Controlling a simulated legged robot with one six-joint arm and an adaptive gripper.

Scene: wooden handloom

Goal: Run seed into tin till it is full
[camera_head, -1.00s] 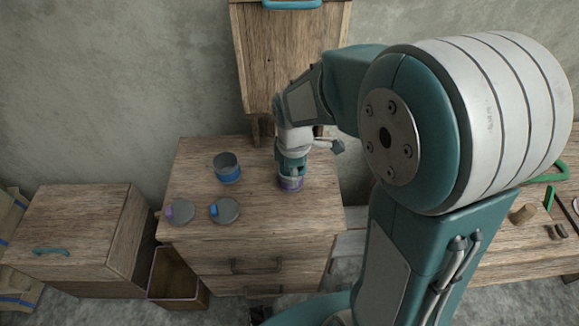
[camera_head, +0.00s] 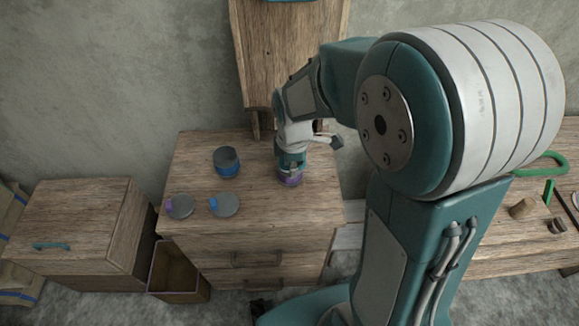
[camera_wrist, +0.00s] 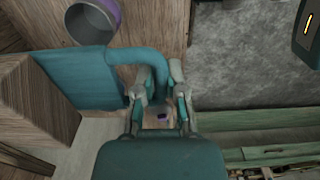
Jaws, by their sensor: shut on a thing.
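A purple-banded tin (camera_head: 290,181) stands on the wooden cabinet top, partly hidden below my gripper (camera_head: 291,163). In the wrist view the tin (camera_wrist: 93,20) is at the upper left with its mouth open. Its inside looks grey and I make out no seed. My gripper (camera_wrist: 160,88) is shut on the end of a curved teal handle (camera_wrist: 148,58), which joins a flat teal plate (camera_wrist: 78,75). A wooden hopper (camera_head: 290,50) rises behind the cabinet; its outlet is hidden.
A blue-banded tin (camera_head: 227,161) stands left of my gripper. A lid with a purple knob (camera_head: 180,206) and one with a blue knob (camera_head: 224,204) lie at the cabinet's (camera_head: 250,240) front left. An open bin (camera_head: 178,275) and a wooden chest (camera_head: 75,225) stand left. A bench (camera_head: 515,250) is at right.

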